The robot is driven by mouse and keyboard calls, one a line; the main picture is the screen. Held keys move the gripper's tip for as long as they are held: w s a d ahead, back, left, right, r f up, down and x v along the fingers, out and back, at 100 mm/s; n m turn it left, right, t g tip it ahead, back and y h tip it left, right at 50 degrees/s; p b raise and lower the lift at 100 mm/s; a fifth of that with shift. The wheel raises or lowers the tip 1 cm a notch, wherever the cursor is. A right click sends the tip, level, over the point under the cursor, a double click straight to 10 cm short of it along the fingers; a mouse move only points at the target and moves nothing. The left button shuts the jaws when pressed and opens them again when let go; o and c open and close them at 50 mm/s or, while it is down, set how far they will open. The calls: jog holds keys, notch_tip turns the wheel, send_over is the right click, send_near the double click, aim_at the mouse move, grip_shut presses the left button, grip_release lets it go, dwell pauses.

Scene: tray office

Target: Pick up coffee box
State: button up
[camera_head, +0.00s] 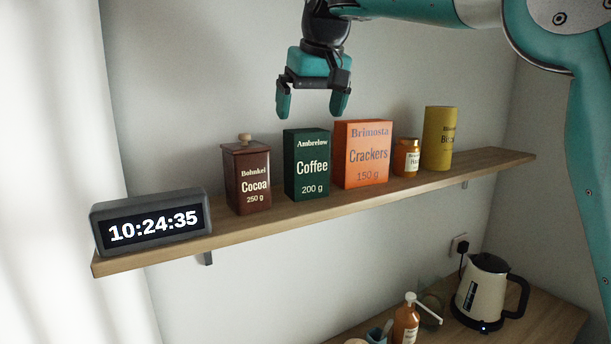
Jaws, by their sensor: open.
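The coffee box (307,166) is a dark green upright carton with white lettering reading "Coffee 200 g". It stands on the wooden wall shelf (240,229), between the brown cocoa container and the orange crackers box. My gripper (312,105) hangs above the coffee box in the picture, with its two teal fingers pointing down. It is open and nothing is between the fingers. The fingertips appear a little above the top of the box and apart from it; how far in front of it they are I cannot tell.
Cocoa container (251,180) with a top knob stands left; crackers box (362,154) stands close right. Further right are a small orange jar (406,158) and yellow canister (439,138). A digital clock (152,222) sits at the left end. Below are a kettle (482,289) and bottle (405,321).

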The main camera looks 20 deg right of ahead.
aim_at(307, 130)
jog(key=x, duration=0.2)
jog(key=shift+w+f+p, duration=0.2)
jog(key=shift+f+p, duration=0.05)
jog(key=shift+p, duration=0.1)
jog(key=p+x, duration=0.2)
jog(key=x, duration=0.2)
jog(key=shift+w+d+p, duration=0.1)
jog(key=shift+p, duration=0.3)
jog(key=shift+w+f, duration=0.15)
jog(key=shift+f, duration=0.45)
jog(key=c, duration=0.9)
jog(key=shift+r, duration=0.1)
jog(key=shift+c, duration=0.2)
